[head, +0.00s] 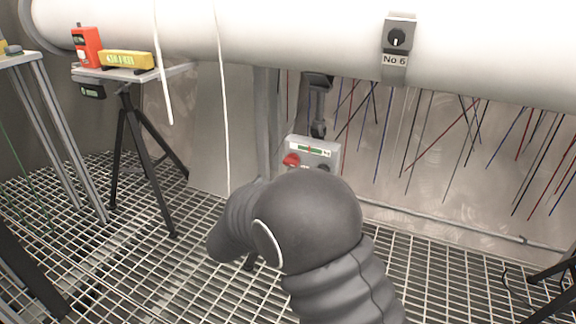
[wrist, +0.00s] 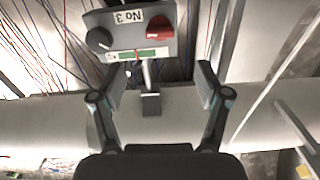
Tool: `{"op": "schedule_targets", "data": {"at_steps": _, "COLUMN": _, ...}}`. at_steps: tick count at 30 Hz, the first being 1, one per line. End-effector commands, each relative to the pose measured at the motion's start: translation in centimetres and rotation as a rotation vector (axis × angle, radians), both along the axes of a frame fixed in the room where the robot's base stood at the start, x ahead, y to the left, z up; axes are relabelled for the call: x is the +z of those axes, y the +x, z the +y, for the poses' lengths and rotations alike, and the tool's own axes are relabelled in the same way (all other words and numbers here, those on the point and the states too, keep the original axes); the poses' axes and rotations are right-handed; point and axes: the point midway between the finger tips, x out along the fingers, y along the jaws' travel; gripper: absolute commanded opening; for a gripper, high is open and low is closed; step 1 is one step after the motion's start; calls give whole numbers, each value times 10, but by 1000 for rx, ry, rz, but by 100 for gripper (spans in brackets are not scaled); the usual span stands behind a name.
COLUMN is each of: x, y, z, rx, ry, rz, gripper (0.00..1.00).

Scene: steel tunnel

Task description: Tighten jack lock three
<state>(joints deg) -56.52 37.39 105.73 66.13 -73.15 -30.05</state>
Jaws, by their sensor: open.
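The grey control box labelled No 3 (wrist: 128,32) is upside down at the top of the wrist view. It has a black round knob (wrist: 99,39) at left, a red knob (wrist: 159,27) at right and a green level strip (wrist: 140,55) between them. In the head view the box (head: 325,146) hangs below the pipe, its red knob (head: 291,160) at left; my arm hides its lower part. My gripper (wrist: 162,78) is open and empty, fingers wide apart, short of the box and touching neither knob. The markings do not show which knob is the lock.
A large white pipe (head: 290,42) crosses the top, with a knob box labelled No 6 (head: 398,40). A tripod table (head: 140,74) with red and yellow instruments stands left. White cables (head: 222,100) hang down. Thin coloured rods line the back wall. Grating floor (head: 130,270) is open at left.

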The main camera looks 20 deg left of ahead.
Motion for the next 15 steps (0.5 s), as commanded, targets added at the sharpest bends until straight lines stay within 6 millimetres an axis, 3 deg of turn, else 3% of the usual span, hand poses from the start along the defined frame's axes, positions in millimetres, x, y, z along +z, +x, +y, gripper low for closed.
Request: {"op": "schedule_targets", "data": {"at_steps": 15, "x": 0, "y": 94, "z": -9, "rx": -1, "ry": 1, "rz": -1, "gripper": 75}}
